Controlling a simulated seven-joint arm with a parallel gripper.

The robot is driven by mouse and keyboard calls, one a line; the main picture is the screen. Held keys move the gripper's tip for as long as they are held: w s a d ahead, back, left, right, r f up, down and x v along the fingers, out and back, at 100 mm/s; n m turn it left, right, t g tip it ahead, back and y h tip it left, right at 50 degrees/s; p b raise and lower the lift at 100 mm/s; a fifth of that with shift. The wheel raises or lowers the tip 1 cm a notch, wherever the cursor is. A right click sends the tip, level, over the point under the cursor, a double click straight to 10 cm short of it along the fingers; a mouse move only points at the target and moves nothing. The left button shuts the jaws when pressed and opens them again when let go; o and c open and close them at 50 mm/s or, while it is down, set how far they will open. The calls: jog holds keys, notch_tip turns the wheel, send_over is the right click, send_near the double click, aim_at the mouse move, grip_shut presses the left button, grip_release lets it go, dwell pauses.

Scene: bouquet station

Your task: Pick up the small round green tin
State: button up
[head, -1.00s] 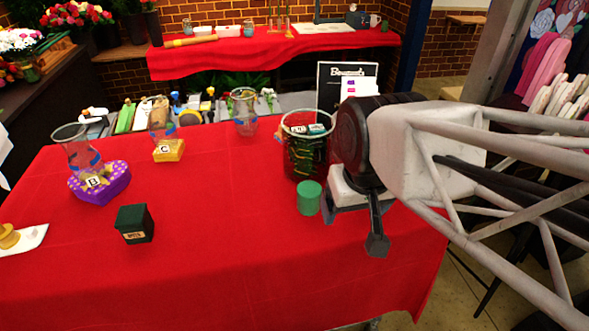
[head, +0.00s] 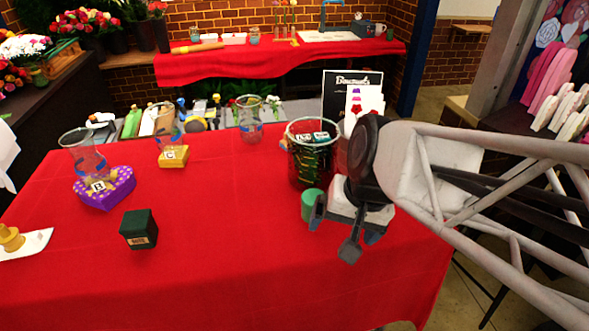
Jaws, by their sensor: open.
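The small round green tin (head: 311,204) stands upright on the red tablecloth, right of the middle of the head view. My gripper (head: 332,228) is just right of the tin and nearer the camera, with its fingers pointing down. It is open, and nothing shows between its fingers. One finger overlaps the tin's lower right side in the picture; I cannot tell whether they touch.
A dark bin (head: 306,158) with small boxes stands behind the tin. The front middle of the red table (head: 230,260) is clear.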

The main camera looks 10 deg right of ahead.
notch_tip(320, 180, down, 3)
jog(key=w+a+m+y, duration=0.2)
jog(key=m+y, duration=0.1)
jog(key=m, duration=0.2)
jog(key=m+t+y, duration=0.3)
jog(key=m+t, duration=0.6)
jog(key=m, duration=1.1)
send_near(314, 201)
jog(key=w+f, duration=0.2)
jog(key=w, duration=0.1)
jog(key=shift+w+a+f, duration=0.15)
jog(key=shift+a+f, duration=0.1)
jog(key=shift+a, duration=0.15)
jog(key=shift+a, duration=0.1)
jog(key=shift+x, duration=1.25)
jog(key=shift+x, duration=2.55)
